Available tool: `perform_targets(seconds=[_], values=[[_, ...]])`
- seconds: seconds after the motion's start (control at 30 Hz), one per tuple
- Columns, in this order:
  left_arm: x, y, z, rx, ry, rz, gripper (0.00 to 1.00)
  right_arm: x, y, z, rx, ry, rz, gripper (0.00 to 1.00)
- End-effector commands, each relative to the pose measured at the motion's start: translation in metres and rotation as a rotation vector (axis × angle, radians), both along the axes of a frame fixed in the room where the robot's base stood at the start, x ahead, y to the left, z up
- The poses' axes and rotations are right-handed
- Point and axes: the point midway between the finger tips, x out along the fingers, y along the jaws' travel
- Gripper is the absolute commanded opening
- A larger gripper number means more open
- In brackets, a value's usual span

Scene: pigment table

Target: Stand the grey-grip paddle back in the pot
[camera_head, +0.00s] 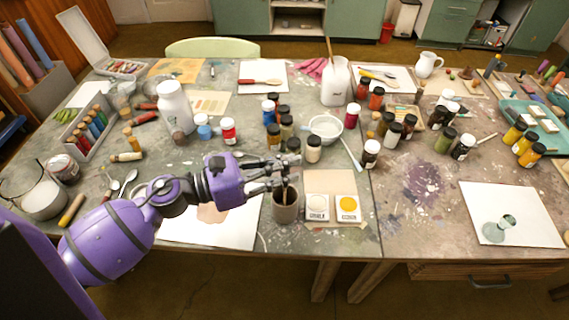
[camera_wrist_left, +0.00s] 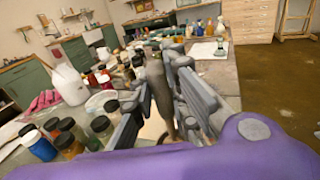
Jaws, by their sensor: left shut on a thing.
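My left gripper (camera_head: 278,172) reaches in from the left and is shut on the grey-grip paddle. In the left wrist view the paddle's dark grey grip (camera_wrist_left: 158,85) stands between the fingers (camera_wrist_left: 160,100). The brownish-grey pot (camera_head: 286,208) stands near the table's front edge, directly below the gripper. A dark part of the paddle (camera_head: 286,187) shows between the fingers and the pot's mouth. Its lower end appears to be at or inside the mouth, but the depth cannot be told. My right gripper is not in view.
Several pigment jars (camera_head: 313,149) stand close behind the gripper. A board with two pigment cards (camera_head: 347,207) lies right of the pot. A white sheet (camera_head: 235,228) lies to the left under my arm. The table's front edge is close to the pot.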

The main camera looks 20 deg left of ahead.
Motion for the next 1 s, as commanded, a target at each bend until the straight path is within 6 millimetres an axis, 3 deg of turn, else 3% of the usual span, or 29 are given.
perform_targets(seconds=[0.03,0.2,0.57,1.0], values=[[0.0,0.0,0.0,0.0,0.0,0.0,0.17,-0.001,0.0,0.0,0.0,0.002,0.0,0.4],[0.0,0.0,0.0,0.0,0.0,0.0,0.36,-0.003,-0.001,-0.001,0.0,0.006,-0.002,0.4],[-0.003,0.004,-0.001,0.0,0.002,0.001,0.36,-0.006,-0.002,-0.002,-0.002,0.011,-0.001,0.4],[-0.055,0.07,0.0,-0.001,0.003,0.003,0.36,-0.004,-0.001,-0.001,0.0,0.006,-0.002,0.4]])
